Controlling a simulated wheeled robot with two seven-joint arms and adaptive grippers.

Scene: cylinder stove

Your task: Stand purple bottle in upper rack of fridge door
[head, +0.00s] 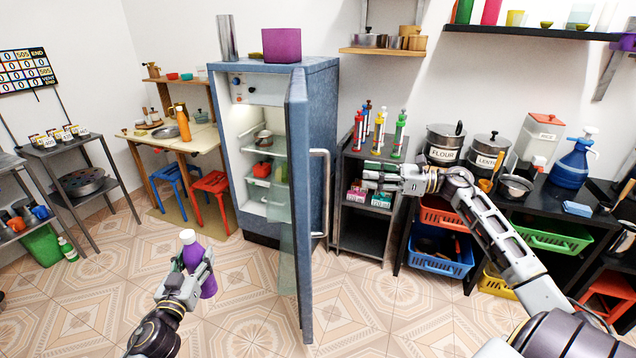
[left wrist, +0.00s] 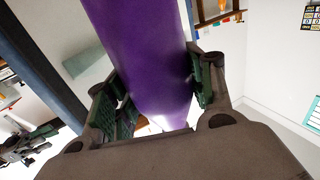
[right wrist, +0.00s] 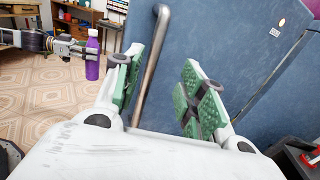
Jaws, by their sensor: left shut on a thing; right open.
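The purple bottle (head: 194,256) with a white cap is held in my left gripper (head: 200,280), left of the open fridge door (head: 298,200). It stands nearly upright, clear of the floor. The left wrist view shows its purple body (left wrist: 140,50) between the fingers. The fridge door is seen almost edge-on, its inner face turned left. Its greenish see-through racks (head: 289,235) show only narrowly; the upper rack is hard to make out. My right gripper (head: 368,176) is open, right of the door handle (head: 326,190). In the right wrist view the handle (right wrist: 150,65) appears between the fingers, not visibly gripped.
A purple container (head: 282,45) stands on top. Red stool (head: 212,190) and table are left. A grey rack (head: 362,240) stands right of the door. Floor around the bottle is clear.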

